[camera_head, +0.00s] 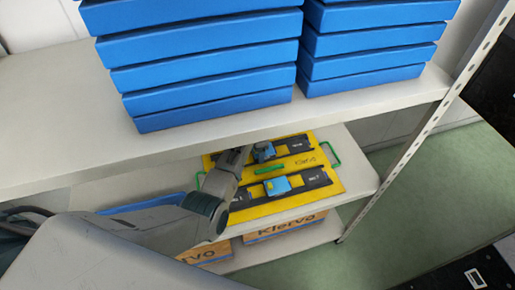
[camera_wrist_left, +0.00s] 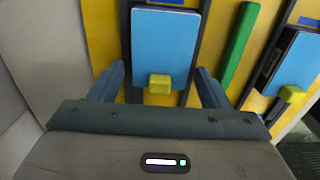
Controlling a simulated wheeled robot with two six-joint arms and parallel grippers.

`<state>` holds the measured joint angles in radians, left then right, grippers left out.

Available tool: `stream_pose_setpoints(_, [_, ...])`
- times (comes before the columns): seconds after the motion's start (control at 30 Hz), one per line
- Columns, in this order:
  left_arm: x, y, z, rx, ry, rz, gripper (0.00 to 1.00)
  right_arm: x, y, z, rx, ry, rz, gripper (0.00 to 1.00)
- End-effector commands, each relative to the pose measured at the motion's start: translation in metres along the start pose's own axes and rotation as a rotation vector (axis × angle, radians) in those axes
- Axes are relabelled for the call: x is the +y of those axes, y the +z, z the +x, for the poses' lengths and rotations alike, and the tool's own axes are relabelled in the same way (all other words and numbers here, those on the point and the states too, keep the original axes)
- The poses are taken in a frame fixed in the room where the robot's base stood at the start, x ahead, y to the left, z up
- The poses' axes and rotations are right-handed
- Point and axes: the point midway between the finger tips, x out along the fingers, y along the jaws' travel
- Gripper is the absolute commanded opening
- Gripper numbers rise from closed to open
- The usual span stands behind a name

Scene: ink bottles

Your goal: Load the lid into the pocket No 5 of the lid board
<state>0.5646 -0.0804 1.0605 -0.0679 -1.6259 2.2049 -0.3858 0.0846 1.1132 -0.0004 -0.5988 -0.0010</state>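The yellow lid board (camera_head: 302,160) lies on the lower shelf, with two dark rails across it. Two blue lids lie in its rails. The farther lid (camera_head: 264,151) is at my left gripper (camera_head: 252,152), and the nearer lid (camera_head: 277,186) lies in the front rail. In the left wrist view, one lid (camera_wrist_left: 165,40) with a yellow knob (camera_wrist_left: 159,83) is straight ahead. My left gripper (camera_wrist_left: 159,88) is open, with its fingers apart on either side of the knob. The other lid (camera_wrist_left: 297,60) shows at the right. Pocket numbers are not readable. My right gripper is not in view.
Stacked blue boxes (camera_head: 200,60) stand on the upper shelf (camera_head: 70,130), whose front edge is close above the board. A green bar (camera_wrist_left: 240,45) lies between the rails. A green handle (camera_head: 332,154) is at the board's right end. Wooden crates (camera_head: 285,228) sit below.

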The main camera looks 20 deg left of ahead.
Motion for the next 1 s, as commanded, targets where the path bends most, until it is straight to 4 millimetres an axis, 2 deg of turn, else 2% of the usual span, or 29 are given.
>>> stream_pose_setpoints(0.27, [0.0,0.0,0.0,0.0,0.0,0.0,0.76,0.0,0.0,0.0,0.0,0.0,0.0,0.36])
stream_pose_setpoints(0.4, [0.0,0.0,-0.008,0.0,0.001,0.0,0.76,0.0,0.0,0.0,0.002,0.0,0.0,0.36])
stream_pose_setpoints(0.57, [0.001,0.001,-0.036,-0.003,0.003,0.0,0.76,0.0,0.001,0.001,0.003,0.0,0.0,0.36])
stream_pose_setpoints(0.8, [0.001,0.001,-0.088,-0.002,0.003,0.001,0.76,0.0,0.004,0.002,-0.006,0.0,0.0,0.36])
stream_pose_setpoints(1.0, [0.001,0.0,-0.115,0.0,0.001,0.0,0.76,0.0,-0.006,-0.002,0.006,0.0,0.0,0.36])
